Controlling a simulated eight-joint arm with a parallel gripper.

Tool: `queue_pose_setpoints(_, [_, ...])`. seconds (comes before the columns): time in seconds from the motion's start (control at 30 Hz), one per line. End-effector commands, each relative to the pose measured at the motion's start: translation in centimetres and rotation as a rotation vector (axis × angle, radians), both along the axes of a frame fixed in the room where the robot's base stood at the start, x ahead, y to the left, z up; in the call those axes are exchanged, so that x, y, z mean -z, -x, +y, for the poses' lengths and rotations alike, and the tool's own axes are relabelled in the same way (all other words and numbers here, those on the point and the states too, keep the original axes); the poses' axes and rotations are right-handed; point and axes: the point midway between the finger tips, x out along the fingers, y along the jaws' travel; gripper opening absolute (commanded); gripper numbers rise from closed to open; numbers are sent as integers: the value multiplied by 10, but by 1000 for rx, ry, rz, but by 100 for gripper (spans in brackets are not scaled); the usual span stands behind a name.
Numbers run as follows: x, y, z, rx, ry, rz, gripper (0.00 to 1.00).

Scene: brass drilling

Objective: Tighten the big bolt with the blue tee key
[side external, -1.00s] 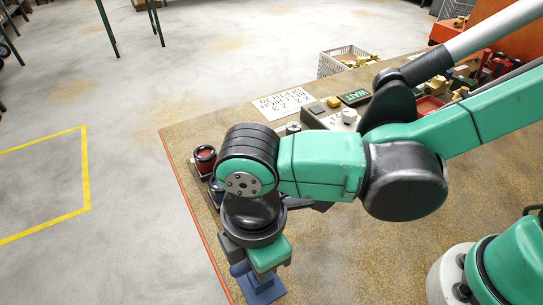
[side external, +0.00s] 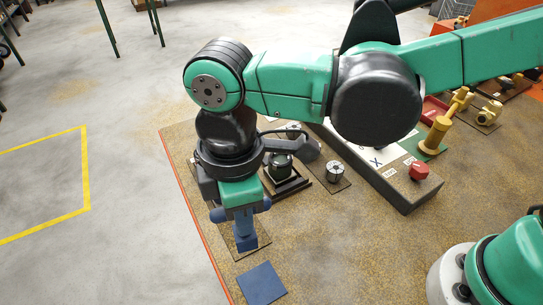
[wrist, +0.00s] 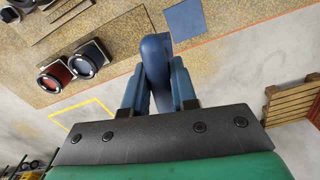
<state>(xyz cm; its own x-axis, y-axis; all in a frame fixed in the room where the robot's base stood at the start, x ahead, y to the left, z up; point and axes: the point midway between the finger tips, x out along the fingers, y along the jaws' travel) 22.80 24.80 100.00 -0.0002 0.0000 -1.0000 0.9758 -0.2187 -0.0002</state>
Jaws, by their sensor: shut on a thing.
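My gripper (side external: 240,212) is shut on the blue tee key (side external: 246,240), which hangs upright with its crossbar between the fingers. The wrist view also shows the key (wrist: 155,62) between the two blue-grey fingers. The key's lower end is over a thin brown plate (side external: 262,240); I cannot tell whether it touches anything there. No big bolt can be made out under the key; the key and gripper may hide it. The blue square mat (side external: 262,284) lies bare in front of the key.
Behind my gripper stand a black fixture with a dark cylinder (side external: 282,166) and a small silver part on a plate (side external: 335,171). A grey box with a red button (side external: 419,171) and yellow fittings (side external: 438,133) are to the right. The bench's red-edged left side is close.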

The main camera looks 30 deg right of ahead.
Motion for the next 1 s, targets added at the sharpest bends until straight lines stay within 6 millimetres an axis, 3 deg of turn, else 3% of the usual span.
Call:
queue_pose_setpoints(0.03, [-4,-23,-5,105,0,0,0])
queue_pose_setpoints(0.2, [-15,-100,-36,505,0,0,0])
queue_pose_setpoints(0.4, [-22,-164,-88,893,0,0,0])
queue_pose_setpoints(0.6, [-24,-189,-119,1082,0,0,0])
queue_pose_setpoints(0.77, [-19,-193,-124,1111,0,0,0])
queue_pose_setpoints(1.0, [7,-192,-123,1107,0,0,0])
